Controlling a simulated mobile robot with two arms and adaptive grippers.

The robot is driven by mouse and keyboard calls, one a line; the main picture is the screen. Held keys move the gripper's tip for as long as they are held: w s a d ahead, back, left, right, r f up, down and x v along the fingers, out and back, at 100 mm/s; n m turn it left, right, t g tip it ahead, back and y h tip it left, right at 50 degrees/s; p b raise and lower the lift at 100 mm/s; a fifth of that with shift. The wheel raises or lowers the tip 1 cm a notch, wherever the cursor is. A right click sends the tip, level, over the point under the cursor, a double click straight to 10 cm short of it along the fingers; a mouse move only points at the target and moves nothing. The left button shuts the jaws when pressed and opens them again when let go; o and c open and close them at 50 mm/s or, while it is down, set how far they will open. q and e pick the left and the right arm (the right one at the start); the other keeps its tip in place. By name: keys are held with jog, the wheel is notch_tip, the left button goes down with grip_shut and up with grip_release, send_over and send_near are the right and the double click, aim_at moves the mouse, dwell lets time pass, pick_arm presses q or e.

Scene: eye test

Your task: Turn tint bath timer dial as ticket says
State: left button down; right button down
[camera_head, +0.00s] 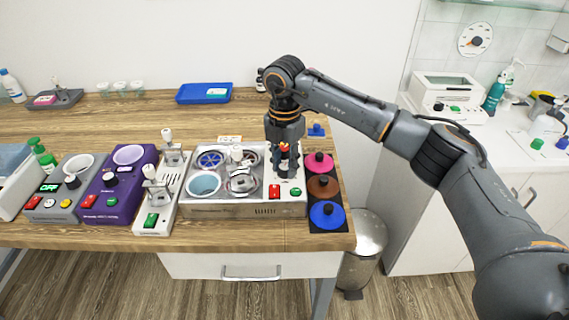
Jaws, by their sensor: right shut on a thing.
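The tint bath (228,208) is a metal-and-white unit on the wooden bench with several round wells and a white control panel on its right. My right gripper (284,175) points down over this panel and is shut on the timer dial, which the fingers mostly hide. The dial's setting cannot be read. A red switch (274,192) and a green button (296,191) show on the panel just below the gripper. My left gripper is not in view.
Pink (319,162), brown (323,186) and blue (327,214) lids lie on a black mat right of the bath. A white device (153,219), a purple device (120,200) and a grey device (58,208) stand left. A blue tray (190,95) lies behind.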

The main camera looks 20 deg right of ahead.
aim_at(285, 167)
jog(key=shift+w+r+m, duration=0.1)
jog(key=shift+r+m, duration=0.1)
jog(key=shift+m, duration=0.2)
jog(key=c, duration=1.1)
grip_release()
jog(key=shift+o, duration=0.5)
jog(key=shift+f, duration=0.1)
notch_tip(285, 167, up, 12)
jog(key=shift+f, duration=0.1)
